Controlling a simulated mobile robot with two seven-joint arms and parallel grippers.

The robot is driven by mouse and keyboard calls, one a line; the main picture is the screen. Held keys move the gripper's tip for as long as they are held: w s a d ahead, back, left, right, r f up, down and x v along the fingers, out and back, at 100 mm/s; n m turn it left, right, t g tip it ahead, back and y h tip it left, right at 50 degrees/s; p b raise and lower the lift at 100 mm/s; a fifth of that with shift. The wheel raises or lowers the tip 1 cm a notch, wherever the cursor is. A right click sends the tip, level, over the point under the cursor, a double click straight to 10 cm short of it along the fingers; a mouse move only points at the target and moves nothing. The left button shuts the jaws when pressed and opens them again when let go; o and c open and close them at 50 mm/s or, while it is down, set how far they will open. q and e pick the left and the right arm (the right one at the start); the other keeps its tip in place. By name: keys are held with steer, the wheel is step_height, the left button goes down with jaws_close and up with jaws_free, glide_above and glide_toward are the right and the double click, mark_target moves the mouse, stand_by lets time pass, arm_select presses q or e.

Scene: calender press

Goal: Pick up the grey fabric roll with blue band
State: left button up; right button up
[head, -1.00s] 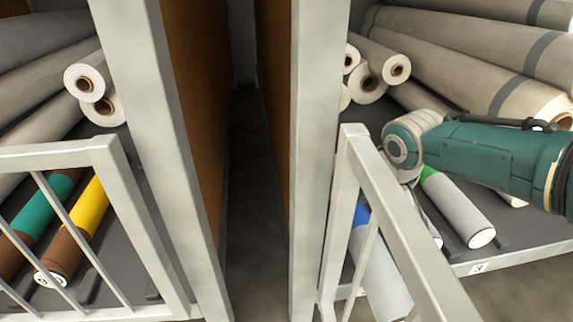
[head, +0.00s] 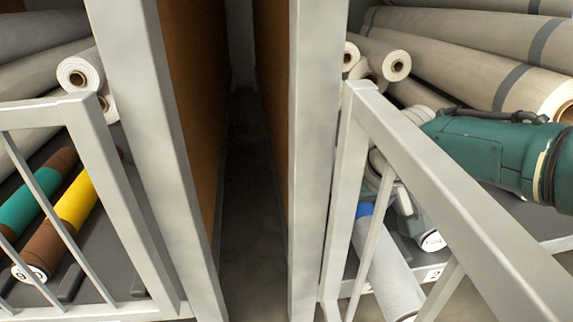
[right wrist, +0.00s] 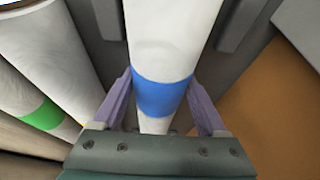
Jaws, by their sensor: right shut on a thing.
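The grey fabric roll with blue band (head: 391,274) lies on the right rack's lower shelf, partly behind the light gate rail in the head view. Its blue band (right wrist: 162,97) shows in the right wrist view, between the two fingers. My right gripper (right wrist: 161,92) is shut on this roll around the band, one finger on each side. In the head view my right arm reaches in from the right, and the gripper is largely hidden behind the rail. I cannot tell whether the roll is clear of the shelf. My left gripper is not in view.
A roll with a green band (right wrist: 40,115) lies left of the held roll in the wrist view. Light gate rails (head: 440,185) cross in front of the right rack. Large beige rolls (head: 470,60) lie above. Brown rolls with green and yellow bands (head: 75,205) lie in the left rack.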

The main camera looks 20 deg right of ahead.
jaws_close()
steer(key=shift+r, duration=0.1)
stand_by(0.3)
